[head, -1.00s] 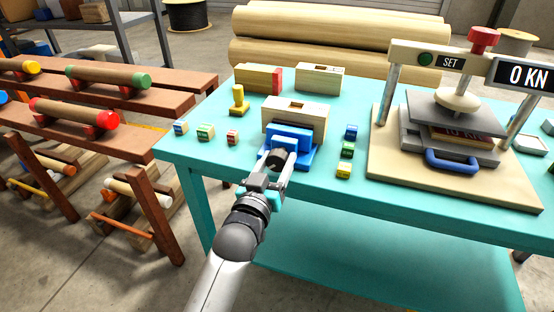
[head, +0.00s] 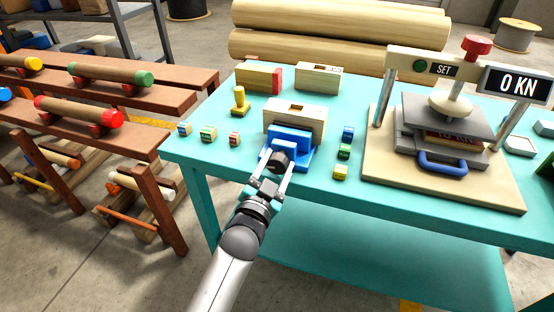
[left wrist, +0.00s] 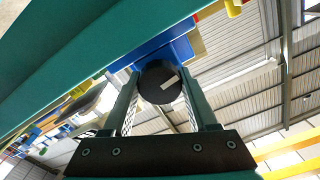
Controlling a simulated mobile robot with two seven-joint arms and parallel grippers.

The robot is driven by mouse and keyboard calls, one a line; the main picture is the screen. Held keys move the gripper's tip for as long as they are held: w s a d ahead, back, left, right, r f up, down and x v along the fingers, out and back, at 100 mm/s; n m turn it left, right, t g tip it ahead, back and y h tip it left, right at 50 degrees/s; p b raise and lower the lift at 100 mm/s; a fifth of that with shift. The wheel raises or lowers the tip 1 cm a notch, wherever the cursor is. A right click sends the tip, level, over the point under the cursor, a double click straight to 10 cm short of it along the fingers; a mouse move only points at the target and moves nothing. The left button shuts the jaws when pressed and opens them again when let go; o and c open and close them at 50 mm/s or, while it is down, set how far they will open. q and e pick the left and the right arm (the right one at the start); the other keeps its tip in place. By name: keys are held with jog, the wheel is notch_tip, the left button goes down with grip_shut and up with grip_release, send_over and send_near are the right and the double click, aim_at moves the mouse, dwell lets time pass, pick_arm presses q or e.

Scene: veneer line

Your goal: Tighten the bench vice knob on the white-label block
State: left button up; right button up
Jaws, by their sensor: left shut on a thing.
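The blue bench vice (head: 302,154) stands near the front edge of the turquoise table. A pale wooden block (head: 297,121) with a slot in its top sits upright at the vice's back. I cannot make out a white label on it. The vice's round black knob (head: 279,158) faces the front edge. My left gripper (head: 278,167) is shut on the knob, one finger on each side. In the left wrist view the knob (left wrist: 158,88) shows a pale slanted mark on its face between the fingers. My right gripper is not in view.
Small coloured cubes lie left (head: 208,133) and right (head: 344,152) of the vice. A yellow knobbed piece (head: 239,101) and two more blocks (head: 257,78) (head: 318,76) stand behind. A press (head: 445,130) reading 0 KN stands right. Wooden racks (head: 130,139) are at left.

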aim_at(276, 168)
pick_arm(q)
jog(key=shift+m+p, duration=0.3)
jog(key=shift+m, duration=0.5)
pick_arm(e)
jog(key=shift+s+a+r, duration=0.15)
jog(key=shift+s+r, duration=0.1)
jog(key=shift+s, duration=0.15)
pick_arm(q)
jog(key=o, duration=1.4)
jog(key=p+v, duration=0.2)
jog(key=v, duration=0.4)
jog(key=shift+s+a, duration=0.1)
jog(key=shift+s, duration=0.25)
jog(key=shift+s+a, duration=0.15)
jog(key=shift+s, duration=0.2)
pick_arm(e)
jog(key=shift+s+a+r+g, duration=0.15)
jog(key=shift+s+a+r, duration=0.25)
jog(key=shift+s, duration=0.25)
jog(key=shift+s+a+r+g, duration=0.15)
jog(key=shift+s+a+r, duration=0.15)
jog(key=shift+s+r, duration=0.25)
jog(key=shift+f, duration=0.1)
